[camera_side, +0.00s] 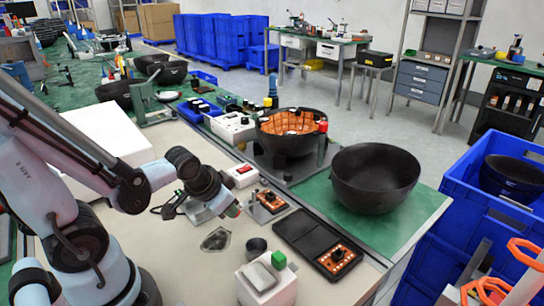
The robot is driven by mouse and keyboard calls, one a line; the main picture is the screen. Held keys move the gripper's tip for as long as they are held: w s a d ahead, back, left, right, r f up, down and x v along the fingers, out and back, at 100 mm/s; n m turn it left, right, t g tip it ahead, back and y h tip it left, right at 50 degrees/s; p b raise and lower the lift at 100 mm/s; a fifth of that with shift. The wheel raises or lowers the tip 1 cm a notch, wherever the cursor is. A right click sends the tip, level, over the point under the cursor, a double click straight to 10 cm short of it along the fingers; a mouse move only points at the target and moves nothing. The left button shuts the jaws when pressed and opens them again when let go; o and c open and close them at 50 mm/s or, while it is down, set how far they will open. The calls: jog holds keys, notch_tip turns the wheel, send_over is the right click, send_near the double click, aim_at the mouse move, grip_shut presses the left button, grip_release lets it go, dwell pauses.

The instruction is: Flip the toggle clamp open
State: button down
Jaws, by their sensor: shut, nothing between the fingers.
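My gripper (231,209) is shut and empty, pointing down and right just above the bench, left of a small orange-and-black board (267,203). A black bowl with an orange, tiled-looking inside (290,124) sits on a grey plate at the bench's middle, farther back than my gripper. A dark upright part with a red tip (323,128) stands at its right rim, and another with a red and yellow top (267,102) at its back left. These may be clamp handles; I cannot tell which is the toggle clamp or how it is set. My gripper is apart from them.
A plain black bowl (374,178) stands on the green mat at right. A black tray with an orange panel (318,243) and a white block with a green cube (267,278) are at the front. A white box with a red button (243,175) is behind my gripper.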

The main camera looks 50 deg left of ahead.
jog(key=shift+s+f, duration=0.1)
jog(key=shift+f, duration=0.1)
dwell(0.6)
jog(key=shift+w+r, duration=0.35)
jog(key=shift+w, duration=0.35)
jog(key=shift+r, duration=0.15)
